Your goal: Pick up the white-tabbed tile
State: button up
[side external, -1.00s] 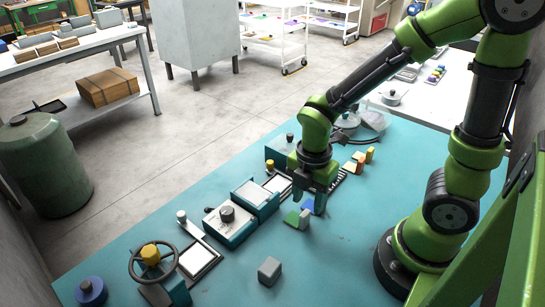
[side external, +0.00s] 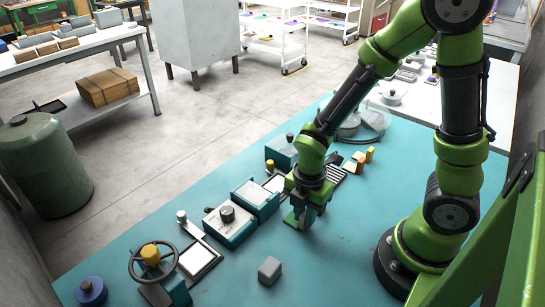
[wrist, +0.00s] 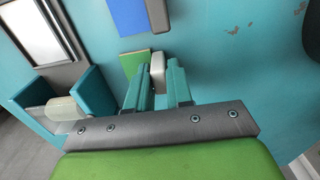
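The green tile (wrist: 133,63) lies on the teal bench with an upright off-white tab (wrist: 157,68) along its right side in the wrist view. My gripper (wrist: 160,68) is down at this tile, with one fingertip on each side of the tab. Little or no gap shows between fingers and tab, and I cannot tell whether they press on it. In the side view my gripper (side external: 301,222) hides most of the tile. A blue tile (wrist: 127,15) with a grey tab (wrist: 157,14) lies just beyond it in the wrist view.
A grey block (side external: 269,271) stands apart on the bench (side external: 345,245). A row of fixtures, including a box with a black knob (side external: 227,214) and a handwheel (side external: 152,262), lines the left side. Yellow and orange blocks (side external: 358,158) stand behind my gripper.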

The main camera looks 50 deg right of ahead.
grip_shut()
